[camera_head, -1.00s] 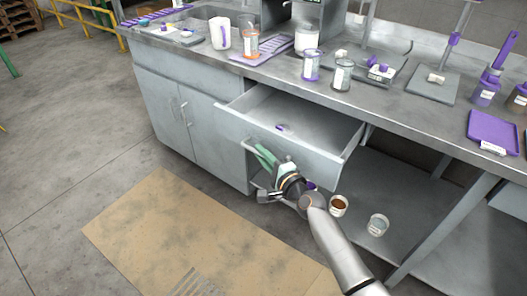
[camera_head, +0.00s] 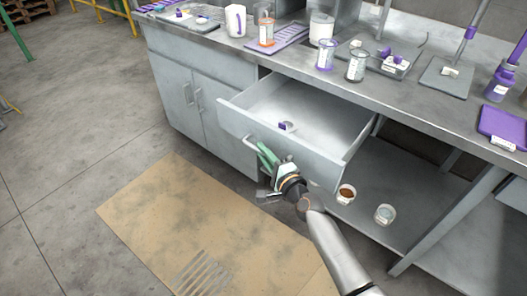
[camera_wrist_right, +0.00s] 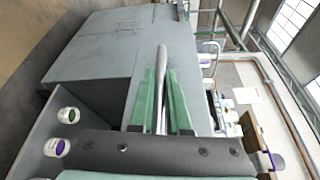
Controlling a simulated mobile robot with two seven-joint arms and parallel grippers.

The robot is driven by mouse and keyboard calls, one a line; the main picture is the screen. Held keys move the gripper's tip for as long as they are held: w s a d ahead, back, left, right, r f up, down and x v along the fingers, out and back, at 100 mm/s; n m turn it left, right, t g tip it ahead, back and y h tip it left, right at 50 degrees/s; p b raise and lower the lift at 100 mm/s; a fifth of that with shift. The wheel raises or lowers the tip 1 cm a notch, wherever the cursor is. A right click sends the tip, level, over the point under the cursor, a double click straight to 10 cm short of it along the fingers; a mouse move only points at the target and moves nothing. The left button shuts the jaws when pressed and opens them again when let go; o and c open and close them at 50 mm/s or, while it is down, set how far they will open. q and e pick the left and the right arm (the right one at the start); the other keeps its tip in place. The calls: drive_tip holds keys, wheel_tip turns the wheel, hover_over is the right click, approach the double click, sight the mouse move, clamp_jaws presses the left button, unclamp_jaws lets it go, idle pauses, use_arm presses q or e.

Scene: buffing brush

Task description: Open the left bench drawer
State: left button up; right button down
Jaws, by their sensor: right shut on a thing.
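The left bench drawer (camera_head: 285,148) is a grey metal drawer pulled well out of the bench, with its inside showing. A small purple-and-white item (camera_head: 287,127) lies in it. My right gripper (camera_head: 262,150) has green fingers and is at the bar handle (camera_head: 249,142) on the drawer front. In the right wrist view, the green fingers (camera_wrist_right: 161,100) lie on both sides of the grey handle bar (camera_wrist_right: 162,62), shut on it. My left gripper is not in view.
The bench top (camera_head: 400,95) carries jars, trays and a purple tray (camera_head: 503,127). A cupboard (camera_head: 196,98) is left of the drawer. A tan mat (camera_head: 170,215) lies on the open floor in front.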

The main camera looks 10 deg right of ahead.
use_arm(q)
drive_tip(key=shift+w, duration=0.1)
use_arm(e)
drive_tip(key=c, duration=0.9)
unclamp_jaws()
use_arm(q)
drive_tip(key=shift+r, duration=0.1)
use_arm(e)
drive_tip(key=shift+s, duration=0.1)
use_arm(q)
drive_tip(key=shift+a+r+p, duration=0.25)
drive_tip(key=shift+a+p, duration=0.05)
drive_tip(key=shift+p, duration=0.15)
use_arm(e)
drive_tip(key=v, duration=1.2)
drive_tip(key=shift+s+d, duration=0.1)
drive_tip(key=shift+s, duration=0.05)
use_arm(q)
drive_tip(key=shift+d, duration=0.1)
